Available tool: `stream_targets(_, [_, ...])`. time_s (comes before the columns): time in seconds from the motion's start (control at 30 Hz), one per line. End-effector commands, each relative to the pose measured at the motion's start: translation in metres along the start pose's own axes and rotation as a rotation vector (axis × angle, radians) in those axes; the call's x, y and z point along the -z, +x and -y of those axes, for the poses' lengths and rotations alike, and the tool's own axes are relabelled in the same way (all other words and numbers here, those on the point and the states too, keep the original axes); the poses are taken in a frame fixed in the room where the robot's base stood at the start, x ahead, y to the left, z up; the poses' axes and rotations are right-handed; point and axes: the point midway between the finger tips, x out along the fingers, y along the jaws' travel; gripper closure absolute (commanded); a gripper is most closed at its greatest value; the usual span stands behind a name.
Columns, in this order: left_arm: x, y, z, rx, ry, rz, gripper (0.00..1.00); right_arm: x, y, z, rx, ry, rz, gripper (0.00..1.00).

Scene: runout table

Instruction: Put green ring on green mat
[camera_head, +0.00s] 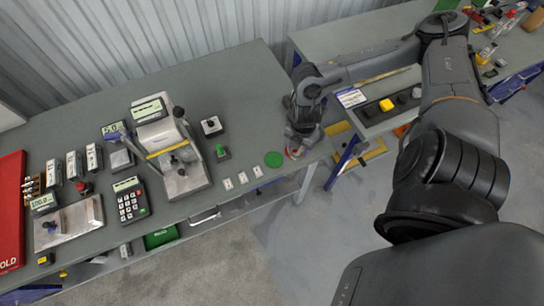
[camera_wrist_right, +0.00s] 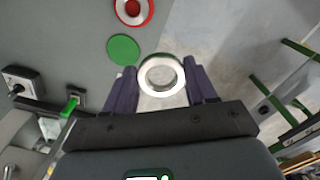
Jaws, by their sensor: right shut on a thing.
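The green mat (camera_wrist_right: 123,49) is a flat round disc, bare, just beyond and left of the held ring in the wrist view. In the head view the green mat (camera_head: 273,159) lies near the table's front right corner, and my right gripper (camera_head: 296,147) is just right of it. My left gripper is not in view.
A red mat (camera_wrist_right: 149,13) with a pale ring on it lies beyond the green mat in the wrist view. A press-like instrument (camera_head: 170,150) stands left. The table edge is close.

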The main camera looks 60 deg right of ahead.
Motion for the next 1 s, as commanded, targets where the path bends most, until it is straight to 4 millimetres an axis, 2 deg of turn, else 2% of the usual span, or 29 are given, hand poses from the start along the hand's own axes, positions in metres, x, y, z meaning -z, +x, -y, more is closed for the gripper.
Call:
stream_targets(0.03, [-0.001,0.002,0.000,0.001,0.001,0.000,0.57,-0.007,0.003,0.008,0.005,-0.001,0.007,0.84])
stream_targets(0.2, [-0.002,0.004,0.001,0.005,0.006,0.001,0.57,-0.016,0.010,0.022,0.003,0.000,0.003,0.84])
stream_targets(0.37, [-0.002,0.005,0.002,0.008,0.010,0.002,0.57,-0.016,0.018,0.025,-0.001,0.000,-0.003,0.84])
stream_targets(0.57, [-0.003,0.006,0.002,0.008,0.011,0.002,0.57,-0.009,0.031,0.006,-0.005,0.003,-0.009,0.84])
stream_targets(1.0, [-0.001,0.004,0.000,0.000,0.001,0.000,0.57,0.009,0.072,-0.063,-0.002,0.003,-0.006,0.84])
